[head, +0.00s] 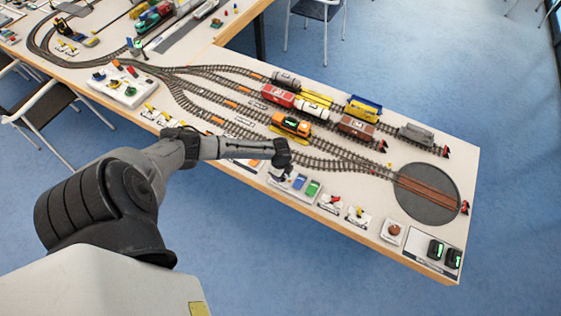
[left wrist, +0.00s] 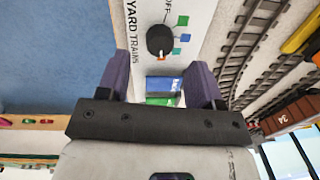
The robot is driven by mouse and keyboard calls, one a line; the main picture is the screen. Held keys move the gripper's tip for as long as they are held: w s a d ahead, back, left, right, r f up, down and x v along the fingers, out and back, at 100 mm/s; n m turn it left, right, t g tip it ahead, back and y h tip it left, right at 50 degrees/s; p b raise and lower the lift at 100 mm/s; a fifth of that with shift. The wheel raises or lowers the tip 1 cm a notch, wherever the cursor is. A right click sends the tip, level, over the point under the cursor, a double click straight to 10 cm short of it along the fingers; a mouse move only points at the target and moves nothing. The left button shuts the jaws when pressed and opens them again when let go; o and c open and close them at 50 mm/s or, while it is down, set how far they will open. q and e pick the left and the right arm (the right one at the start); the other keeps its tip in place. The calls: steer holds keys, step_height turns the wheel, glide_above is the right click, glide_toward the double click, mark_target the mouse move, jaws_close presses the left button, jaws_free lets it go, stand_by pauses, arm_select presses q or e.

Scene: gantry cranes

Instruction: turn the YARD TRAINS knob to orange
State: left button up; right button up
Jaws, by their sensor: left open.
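The YARD TRAINS knob (left wrist: 160,40) is a round black dial on a white panel in the left wrist view. The lettering YARD TRAINS runs along its left side and OFF stands above it. Green and blue squares lie to its right. A small pale and orange mark shows at its lower edge; I cannot tell the exact setting. My left gripper (left wrist: 160,64) is open and empty, its purple fingers apart, with the knob ahead of the gap between them. In the head view the left gripper (head: 283,163) is over the table's front edge and the knob cannot be made out.
A blue block (left wrist: 164,83) and a green block (left wrist: 160,100) lie between the fingers in the wrist view. Behind the gripper are tracks with an orange locomotive (head: 291,124) and several wagons. A turntable (head: 426,208) lies at right, with small levers along the front edge.

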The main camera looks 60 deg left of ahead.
arm_select(q)
step_height(320, 180, up, 9)
steer(key=shift+s+d+r+p, duration=0.15)
steer(key=shift+s+r+p, duration=0.1)
steer(key=shift+p, duration=0.1)
stand_by(0.7)
